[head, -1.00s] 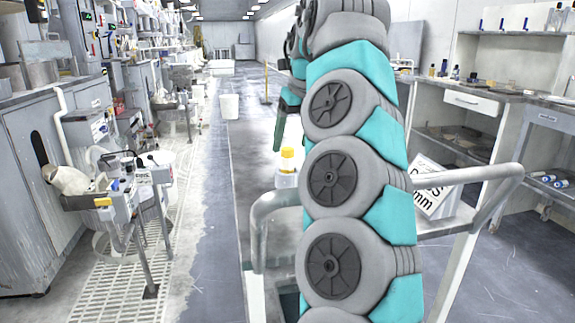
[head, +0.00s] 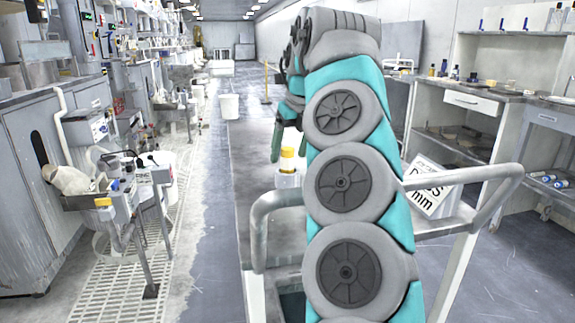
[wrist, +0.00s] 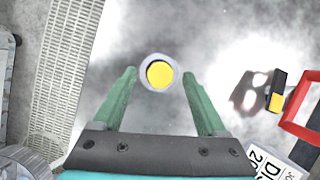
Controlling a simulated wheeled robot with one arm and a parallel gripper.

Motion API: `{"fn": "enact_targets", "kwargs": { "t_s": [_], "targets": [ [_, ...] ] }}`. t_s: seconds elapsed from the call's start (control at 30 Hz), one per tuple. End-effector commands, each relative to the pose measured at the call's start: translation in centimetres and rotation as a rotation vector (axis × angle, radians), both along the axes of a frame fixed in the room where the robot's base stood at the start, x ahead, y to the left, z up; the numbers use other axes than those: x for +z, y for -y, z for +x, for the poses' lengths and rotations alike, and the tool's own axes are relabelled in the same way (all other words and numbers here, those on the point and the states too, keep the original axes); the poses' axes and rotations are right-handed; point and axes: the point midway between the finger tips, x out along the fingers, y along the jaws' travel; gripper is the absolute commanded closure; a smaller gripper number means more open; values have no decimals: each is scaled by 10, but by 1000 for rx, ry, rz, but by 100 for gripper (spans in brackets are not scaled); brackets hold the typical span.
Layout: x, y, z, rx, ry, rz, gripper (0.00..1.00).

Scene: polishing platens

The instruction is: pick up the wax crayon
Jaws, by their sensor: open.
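The wax crayon, a yellow upright cylinder with a pale band (head: 287,160), stands in a small whitish holder (head: 287,180) on the cart in the head view. In the wrist view I see the crayon (wrist: 160,74) from above as a yellow disc inside the holder's pale ring (wrist: 146,84). My gripper (wrist: 160,80) is open, with its green fingers left and right of the crayon in that picture and nothing between them held. In the head view the gripper (head: 289,148) is close by the crayon, partly hidden by my arm. I cannot tell its height above it.
A white sign with black print (head: 428,188) stands on the cart at the right; the cart's rail (head: 470,174) runs around it. A red frame (wrist: 300,108) and a black-and-yellow item (wrist: 276,92) lie right of the gripper. Benches flank the aisle.

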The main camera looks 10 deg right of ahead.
Motion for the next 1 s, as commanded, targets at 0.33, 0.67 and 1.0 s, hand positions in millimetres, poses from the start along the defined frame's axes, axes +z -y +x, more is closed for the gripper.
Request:
{"fn": "enact_targets", "kwargs": {
  "t_s": [0.33,0.67,1.0],
  "targets": [
    [-22,-3,9,2,0,-1,25],
    [-23,-3,10,1,2,0,26],
    [-23,-3,10,1,1,1,65]
  ]
}}
